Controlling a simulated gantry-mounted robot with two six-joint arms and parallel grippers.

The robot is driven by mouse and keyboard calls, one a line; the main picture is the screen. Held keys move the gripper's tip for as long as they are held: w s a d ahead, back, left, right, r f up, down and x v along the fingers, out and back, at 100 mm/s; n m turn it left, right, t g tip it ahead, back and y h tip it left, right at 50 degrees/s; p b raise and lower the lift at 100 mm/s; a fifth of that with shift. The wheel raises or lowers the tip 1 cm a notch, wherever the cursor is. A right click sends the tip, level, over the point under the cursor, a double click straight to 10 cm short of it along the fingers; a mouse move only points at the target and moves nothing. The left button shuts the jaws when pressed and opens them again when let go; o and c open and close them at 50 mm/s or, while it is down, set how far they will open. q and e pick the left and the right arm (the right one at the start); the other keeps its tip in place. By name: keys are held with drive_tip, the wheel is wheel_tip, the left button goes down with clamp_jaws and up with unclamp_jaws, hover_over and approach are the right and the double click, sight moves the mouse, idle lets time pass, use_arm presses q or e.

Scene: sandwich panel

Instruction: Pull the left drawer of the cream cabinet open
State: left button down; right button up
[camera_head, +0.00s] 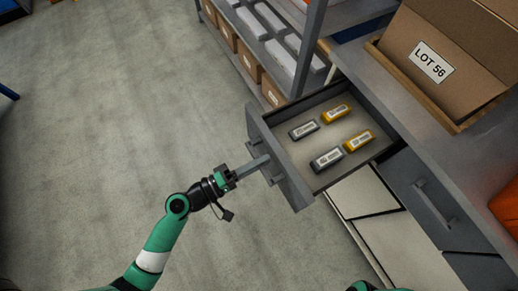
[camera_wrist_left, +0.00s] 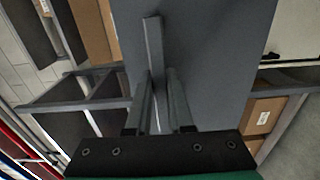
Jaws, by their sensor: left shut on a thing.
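The left drawer (camera_head: 292,186) of the cream cabinet (camera_head: 362,194) stands pulled out, its grey front well away from the cabinet and its inside showing. Its bar handle (camera_wrist_left: 153,42) stands on the grey front in the left wrist view. My left gripper (camera_head: 256,166) is shut on the handle, with one finger on each side of it in the left wrist view (camera_wrist_left: 160,105). Two dark packs (camera_head: 326,159) and two yellow packs (camera_head: 357,141) lie in the drawer. My right gripper is not in view.
A second grey drawer (camera_head: 424,198) to the right is shut. An open cardboard box (camera_head: 440,40) labelled LOT 56 stands on the cabinet top. Shelving with cartons (camera_head: 250,62) is behind the drawer. The floor (camera_head: 110,110) on the left is clear.

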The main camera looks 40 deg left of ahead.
use_arm(q)
drive_tip(key=shift+s+a, duration=0.15)
drive_tip(key=shift+s, duration=0.2)
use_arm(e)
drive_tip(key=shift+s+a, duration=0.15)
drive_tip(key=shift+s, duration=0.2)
use_arm(q)
drive_tip(key=c, duration=0.8)
unclamp_jaws()
drive_tip(key=shift+w, duration=0.1)
